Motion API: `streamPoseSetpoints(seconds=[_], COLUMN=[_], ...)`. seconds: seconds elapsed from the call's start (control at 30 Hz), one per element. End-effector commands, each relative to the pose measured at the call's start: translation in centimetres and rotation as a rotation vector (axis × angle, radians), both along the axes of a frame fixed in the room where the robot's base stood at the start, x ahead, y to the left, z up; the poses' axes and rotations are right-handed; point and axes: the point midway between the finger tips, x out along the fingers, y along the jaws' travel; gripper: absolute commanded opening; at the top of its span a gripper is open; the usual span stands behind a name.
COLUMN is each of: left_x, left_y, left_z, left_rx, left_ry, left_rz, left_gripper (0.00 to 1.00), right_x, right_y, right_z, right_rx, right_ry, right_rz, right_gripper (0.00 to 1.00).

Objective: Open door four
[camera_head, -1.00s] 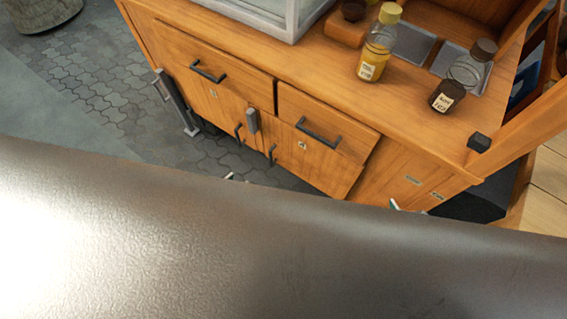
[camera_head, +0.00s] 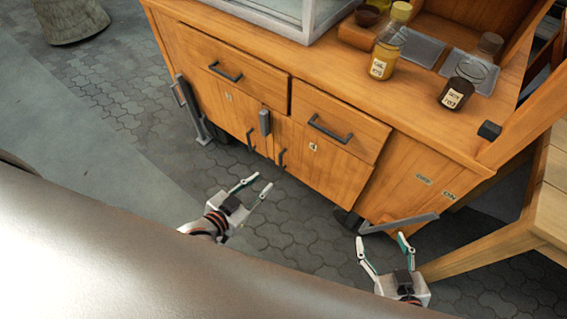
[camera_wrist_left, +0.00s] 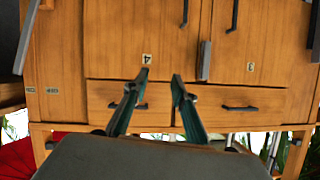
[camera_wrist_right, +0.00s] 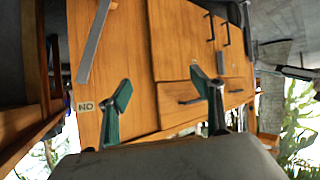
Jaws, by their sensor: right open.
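Door four (camera_head: 325,168), marked with a "4" label, is the right-hand door of the wooden cabinet and looks shut. Its dark upright handle (camera_head: 282,158) is at its left edge; the left wrist view shows this handle (camera_wrist_left: 184,13) upside down. A grey latch bar (camera_head: 265,122) sits above, between the two doors; it also shows in the left wrist view (camera_wrist_left: 204,60). My left gripper (camera_head: 263,181) is open and empty, in front of the doors and apart from the handle. My right gripper (camera_head: 381,239) is open and empty, lower right, near a grey lever (camera_head: 400,223).
The lever is by the OFF and ON labels (camera_head: 436,187) on the cabinet's right part. A drawer (camera_head: 340,121) is above door four. Door three (camera_head: 225,105) is to the left. Bottles (camera_head: 388,50) stand on top. A wooden table (camera_head: 545,195) is at right. Paved floor lies in front.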

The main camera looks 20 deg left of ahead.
Motion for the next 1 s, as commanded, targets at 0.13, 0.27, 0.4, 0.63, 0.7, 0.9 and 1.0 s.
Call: streamPoseSetpoints(seconds=[0.13, 0.27, 0.4, 0.63, 0.7, 0.9, 1.0], left_x=[4.4, 8.2, 10.7, 13.4, 14.1, 15.8, 16.6], left_y=[-0.2, -0.1, 0.1, 1.4, 1.9, 2.7, 2.7], left_z=[-4.1, -7.8, -12.9, -20.8, -22.0, -23.0, -22.7], left_rx=[-0.03, -0.07, -0.127, -0.217, -0.237, -0.266, -0.268], left_ry=[-0.081, -0.155, -0.2, -0.25, -0.269, -0.313, -0.323], left_rz=[-0.025, -0.043, -0.051, -0.042, -0.037, -0.031, -0.031], left_gripper=[0.26, 0.26, 0.26, 0.26, 0.26, 0.26, 0.26], right_x=[-0.3, -0.6, -1.0, -1.2, -1.0, -0.3, -0.2], right_y=[2.2, 4.2, 5.7, 6.9, 7.0, 7.0, 7.1], right_z=[-2.0, -2.9, -4.2, -5.7, -5.7, -5.0, -4.8], right_rx=[0.059, 0.136, 0.24, 0.413, 0.451, 0.51, 0.525], right_ry=[-0.007, -0.005, 0.025, 0.081, 0.088, 0.083, 0.08], right_rz=[0.013, 0.013, -0.012, -0.086, -0.104, -0.132, -0.137], right_gripper=[0.65, 0.65, 0.65, 0.65, 0.65, 0.65, 0.65])
